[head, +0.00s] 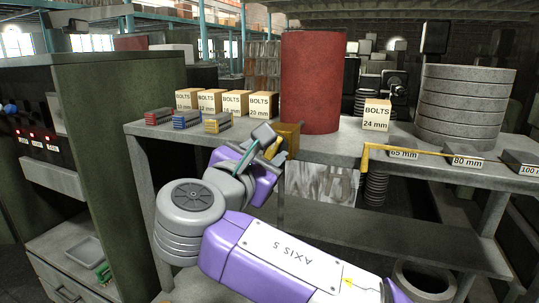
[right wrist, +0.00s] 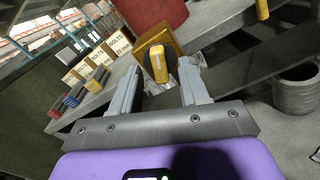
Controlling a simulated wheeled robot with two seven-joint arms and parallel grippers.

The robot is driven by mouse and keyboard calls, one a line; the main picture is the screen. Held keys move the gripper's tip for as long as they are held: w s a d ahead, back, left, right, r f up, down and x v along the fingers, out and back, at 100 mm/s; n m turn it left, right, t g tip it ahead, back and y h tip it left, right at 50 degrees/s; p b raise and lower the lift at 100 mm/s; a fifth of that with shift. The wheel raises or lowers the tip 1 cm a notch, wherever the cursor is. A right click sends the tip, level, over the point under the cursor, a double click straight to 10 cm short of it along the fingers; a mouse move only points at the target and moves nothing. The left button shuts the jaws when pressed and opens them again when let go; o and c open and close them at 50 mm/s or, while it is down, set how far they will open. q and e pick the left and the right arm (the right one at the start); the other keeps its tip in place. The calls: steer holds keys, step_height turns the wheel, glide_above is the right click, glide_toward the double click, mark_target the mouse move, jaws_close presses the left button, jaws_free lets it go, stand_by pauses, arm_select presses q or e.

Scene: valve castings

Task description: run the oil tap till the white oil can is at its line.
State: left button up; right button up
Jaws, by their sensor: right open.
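A yellow lever (right wrist: 158,63) sits on a dark round knob on the front of a brass-coloured block (right wrist: 172,36). The block also shows in the head view (head: 290,133), at the bench edge beside a large red drum (head: 310,82). My right gripper (head: 268,145) is open in front of the block. In the right wrist view its two fingers (right wrist: 160,72) stand on either side of the lever, with gaps visible; I cannot tell how deep they reach. I cannot make out a white oil can or its line. My left gripper is not in view.
Boxes of bolts (head: 235,102) and small coloured blocks (head: 187,119) stand left of the drum. Stacked grey rings (head: 465,105) stand at right. A thin yellow bar (head: 405,149) runs along the bench front, its end bent down. A green cabinet (head: 115,150) stands at left.

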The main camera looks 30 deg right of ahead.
steer(key=shift+x, duration=0.95)
steer(key=shift+c, duration=0.4)
steer(key=shift+a, duration=0.1)
jaws_close()
steer(key=n+p, duration=0.4)
steer(key=p, duration=0.3)
steer(key=shift+w+r+n, duration=0.1)
steer(key=shift+r+n, duration=0.05)
steer(key=shift+n, duration=0.15)
steer(key=shift+o, duration=0.4)
jaws_free()
